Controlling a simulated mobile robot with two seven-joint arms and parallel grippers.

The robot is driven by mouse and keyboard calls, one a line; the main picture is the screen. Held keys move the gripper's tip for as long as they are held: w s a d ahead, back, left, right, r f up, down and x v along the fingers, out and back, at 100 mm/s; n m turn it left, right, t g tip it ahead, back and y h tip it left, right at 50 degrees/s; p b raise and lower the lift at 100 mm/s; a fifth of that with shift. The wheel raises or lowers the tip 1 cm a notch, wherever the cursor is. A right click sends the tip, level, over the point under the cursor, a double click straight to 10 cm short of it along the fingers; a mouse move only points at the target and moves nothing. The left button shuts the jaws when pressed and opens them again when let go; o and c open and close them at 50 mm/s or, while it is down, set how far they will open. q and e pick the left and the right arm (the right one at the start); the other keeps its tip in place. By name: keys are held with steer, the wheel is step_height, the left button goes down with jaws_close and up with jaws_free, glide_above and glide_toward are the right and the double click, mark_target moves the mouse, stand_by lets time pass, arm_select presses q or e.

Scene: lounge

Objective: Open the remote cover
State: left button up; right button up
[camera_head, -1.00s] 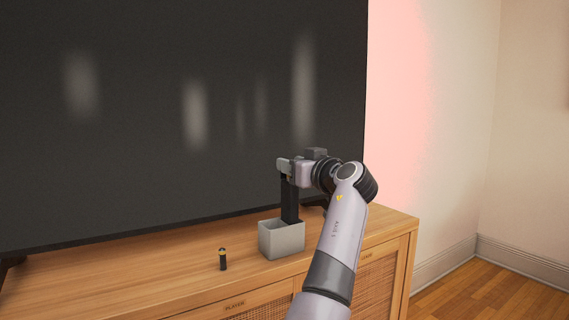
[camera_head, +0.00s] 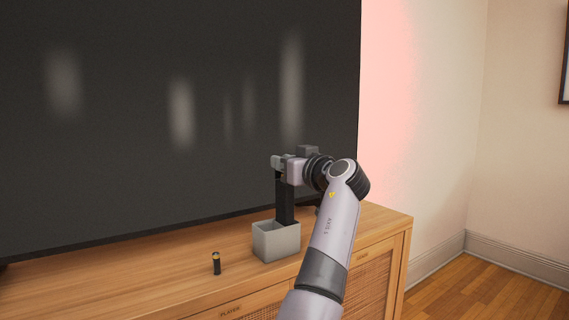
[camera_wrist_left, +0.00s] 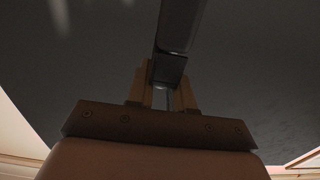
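A long black remote (camera_head: 285,202) stands upright with its lower end in or behind the rim of a small grey box (camera_head: 276,244) on the wooden cabinet. My left gripper (camera_head: 282,164) is shut on the remote's upper end. In the left wrist view the dark remote (camera_wrist_left: 173,62) sits between the two fingers (camera_wrist_left: 166,92). I cannot tell which side the cover is on or whether it is open. My right gripper is out of view.
The cabinet top (camera_head: 130,280) is clear to the left of the battery. A large dark television (camera_head: 150,120) stands close behind the box. The cabinet's right end (camera_head: 385,218) is just past my arm, with wooden floor beyond.

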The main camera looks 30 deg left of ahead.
arm_select(q)
jaws_close()
